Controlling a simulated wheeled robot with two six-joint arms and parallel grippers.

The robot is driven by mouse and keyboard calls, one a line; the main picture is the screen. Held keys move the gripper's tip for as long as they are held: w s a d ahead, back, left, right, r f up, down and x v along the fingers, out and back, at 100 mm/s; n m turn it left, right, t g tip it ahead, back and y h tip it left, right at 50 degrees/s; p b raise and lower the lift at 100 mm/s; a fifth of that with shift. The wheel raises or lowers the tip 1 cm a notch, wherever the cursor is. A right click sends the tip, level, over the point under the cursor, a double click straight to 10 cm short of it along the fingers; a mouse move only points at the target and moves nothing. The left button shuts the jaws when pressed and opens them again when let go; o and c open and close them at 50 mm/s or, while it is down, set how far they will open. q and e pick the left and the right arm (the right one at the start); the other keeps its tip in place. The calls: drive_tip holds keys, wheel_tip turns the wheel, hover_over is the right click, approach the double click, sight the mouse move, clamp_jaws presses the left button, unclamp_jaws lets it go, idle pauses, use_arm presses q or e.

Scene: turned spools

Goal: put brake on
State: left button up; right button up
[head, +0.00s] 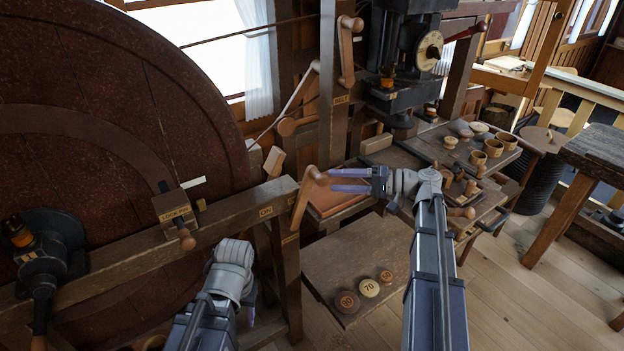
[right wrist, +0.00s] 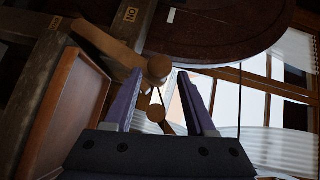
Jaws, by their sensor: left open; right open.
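A wooden lever (head: 305,198) stands at the end of the heavy beam, close to an "ON" label (head: 265,211). Its arm runs from a round knob at the top down to the beam's end post. In the right wrist view the lever (right wrist: 105,43) reaches in from the upper left, its knob end in front of the jaws. My right gripper (head: 334,180) is open and points left at the knob; contact cannot be told. It also shows in the wrist view (right wrist: 159,76). My left gripper (head: 248,305) is low before the beam, its fingers mostly hidden by its wrist.
A huge dark red wheel (head: 110,100) fills the left. A labelled block with a knob (head: 173,210) sits on the beam. A lever beside a "BELT" label (head: 348,45) is further back. Several small turned pieces lie on the workbench (head: 420,140); numbered discs (head: 369,287) lie on a low board.

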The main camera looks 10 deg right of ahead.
sight(317, 180)
drive_tip(key=shift+b+x, duration=0.5)
drive_tip(key=shift+x, duration=3.45)
clamp_jaws()
